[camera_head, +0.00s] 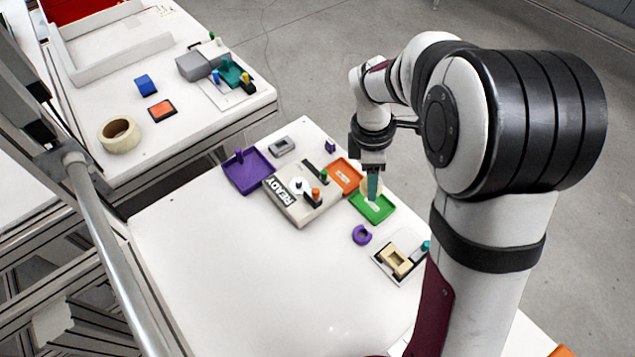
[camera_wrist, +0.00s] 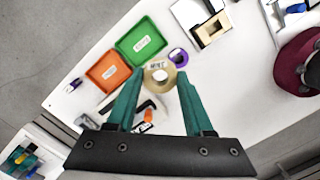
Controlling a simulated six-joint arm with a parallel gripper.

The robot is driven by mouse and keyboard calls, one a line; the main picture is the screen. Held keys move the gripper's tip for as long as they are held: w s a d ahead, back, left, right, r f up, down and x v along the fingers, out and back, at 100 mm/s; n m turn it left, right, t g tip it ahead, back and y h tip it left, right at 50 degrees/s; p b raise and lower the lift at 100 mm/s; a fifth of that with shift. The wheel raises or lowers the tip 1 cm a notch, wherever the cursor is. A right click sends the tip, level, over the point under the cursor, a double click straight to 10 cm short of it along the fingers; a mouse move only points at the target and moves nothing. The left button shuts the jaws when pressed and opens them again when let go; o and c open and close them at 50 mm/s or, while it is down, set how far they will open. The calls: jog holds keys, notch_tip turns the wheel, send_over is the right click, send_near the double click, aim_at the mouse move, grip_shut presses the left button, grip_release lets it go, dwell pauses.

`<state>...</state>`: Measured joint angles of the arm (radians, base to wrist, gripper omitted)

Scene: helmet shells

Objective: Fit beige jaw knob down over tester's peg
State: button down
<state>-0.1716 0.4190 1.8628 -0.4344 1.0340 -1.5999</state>
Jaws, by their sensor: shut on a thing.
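My gripper (camera_head: 374,188), with teal fingers, is shut on the beige jaw knob (camera_wrist: 158,76), a round piece with a pale centre. In the wrist view the knob sits between the fingertips (camera_wrist: 161,80). In the head view the fingers hang over the green tray (camera_head: 381,213) and largely hide the knob; its height above the tray is hard to judge.
A purple ring (camera_head: 361,236) and a fixture with a beige block (camera_head: 396,262) lie nearer. The table's front left is clear. A second table stands behind left.

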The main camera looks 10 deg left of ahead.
jog(key=w+a+r+m, duration=0.1)
jog(key=w+a+m, duration=0.2)
jog(key=w+a, duration=0.15)
send_over(299, 182)
jog(key=shift+m, duration=0.3)
notch_tip(299, 182, down, 6)
jog(key=shift+d+r, duration=0.1)
jog(key=shift+a+f, duration=0.15)
jog(key=shift+f, duration=0.95)
jog(key=shift+a+f, duration=0.1)
jog(key=shift+f, duration=1)
jog(key=shift+f, duration=0.1)
